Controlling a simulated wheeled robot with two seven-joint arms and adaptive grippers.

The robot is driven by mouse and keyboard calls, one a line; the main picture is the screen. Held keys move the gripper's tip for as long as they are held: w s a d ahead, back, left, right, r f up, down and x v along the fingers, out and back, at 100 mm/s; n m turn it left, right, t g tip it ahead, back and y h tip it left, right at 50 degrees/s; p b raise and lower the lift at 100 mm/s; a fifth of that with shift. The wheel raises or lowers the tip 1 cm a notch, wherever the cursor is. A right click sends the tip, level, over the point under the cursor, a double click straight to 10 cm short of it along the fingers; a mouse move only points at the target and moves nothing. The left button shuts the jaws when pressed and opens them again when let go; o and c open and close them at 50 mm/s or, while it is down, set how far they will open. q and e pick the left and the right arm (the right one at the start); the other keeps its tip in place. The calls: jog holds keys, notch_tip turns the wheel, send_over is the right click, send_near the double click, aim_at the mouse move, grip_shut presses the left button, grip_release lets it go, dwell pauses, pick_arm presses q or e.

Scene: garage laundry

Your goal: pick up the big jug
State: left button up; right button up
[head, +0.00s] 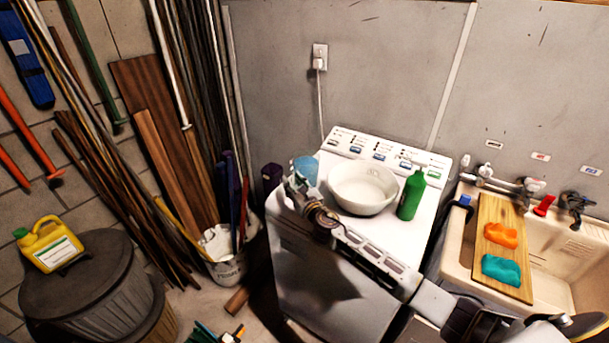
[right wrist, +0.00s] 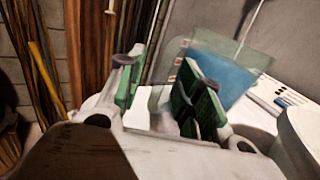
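A clear jug with blue contents (head: 305,170) stands at the left rear of the white washer top, partly hidden by my right gripper. In the right wrist view this jug (right wrist: 228,72) is close, just beyond the right finger. A yellow jug with a green cap and white label (head: 50,247) stands on a dark bin lid at the far left. My right gripper (head: 298,184) is at the washer's left edge by the clear jug. Its green-padded fingers (right wrist: 157,88) are apart; a pale blurred shape shows between them. Green parts at the bottom edge may be my left gripper (head: 214,333).
A white bowl (head: 362,188) and a green pump bottle (head: 411,195) stand on the washer (head: 330,285), right of the clear jug. A sink with a wooden board and two sponges is at right. Planks and a bucket (head: 224,266) are left.

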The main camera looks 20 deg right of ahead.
dwell(0.5)
grip_shut()
jog(key=shift+w+r, duration=0.1)
dwell(0.3)
